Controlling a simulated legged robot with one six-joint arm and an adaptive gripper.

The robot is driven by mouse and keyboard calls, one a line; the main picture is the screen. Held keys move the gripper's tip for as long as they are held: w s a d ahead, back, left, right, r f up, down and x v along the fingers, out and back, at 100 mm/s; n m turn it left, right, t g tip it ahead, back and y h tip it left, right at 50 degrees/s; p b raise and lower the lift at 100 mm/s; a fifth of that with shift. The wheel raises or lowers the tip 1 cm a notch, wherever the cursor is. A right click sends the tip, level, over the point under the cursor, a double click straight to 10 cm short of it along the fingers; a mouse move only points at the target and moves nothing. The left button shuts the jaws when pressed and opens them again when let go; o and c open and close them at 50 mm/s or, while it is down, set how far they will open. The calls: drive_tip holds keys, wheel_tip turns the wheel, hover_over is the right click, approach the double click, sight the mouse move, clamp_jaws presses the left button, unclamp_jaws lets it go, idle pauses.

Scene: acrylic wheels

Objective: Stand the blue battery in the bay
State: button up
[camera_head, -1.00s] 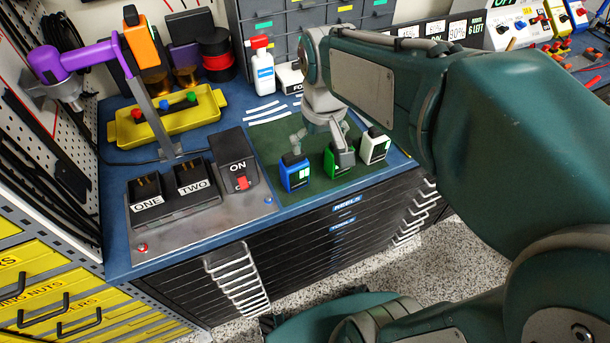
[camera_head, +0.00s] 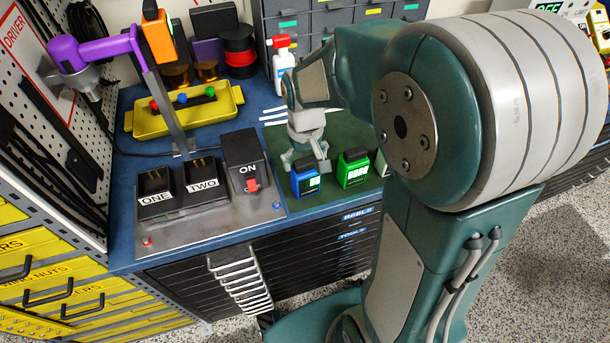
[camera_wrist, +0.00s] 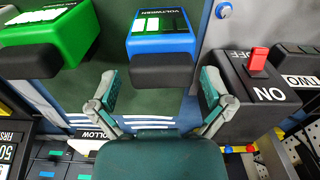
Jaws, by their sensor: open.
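The blue battery (camera_head: 306,181) stands on the green mat, its black top up, at the left of a row of batteries. In the wrist view the blue battery (camera_wrist: 162,35) lies ahead of the gap between my fingers. My gripper (camera_head: 305,158) is open and empty, just behind and above it; both spread fingers also show in the wrist view (camera_wrist: 158,90). The charger has two black bays, ONE (camera_head: 156,187) and TWO (camera_head: 201,177), on a grey metal plate left of the battery. Both bays look empty, with brass contacts showing.
A green battery (camera_head: 353,169) stands right of the blue one; a white battery (camera_head: 381,164) is partly hidden by my arm. A black switch box (camera_head: 243,153) with a red switch stands between bay TWO and the blue battery. A purple lamp arm (camera_head: 95,52) rises behind the charger.

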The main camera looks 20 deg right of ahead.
wheel_tip(320, 180, down, 2)
drive_tip(key=shift+f, duration=0.25)
drive_tip(key=shift+a+f, duration=0.1)
drive_tip(key=shift+f, duration=0.15)
drive_tip(key=c, duration=1.1)
drive_tip(key=shift+o, duration=0.2)
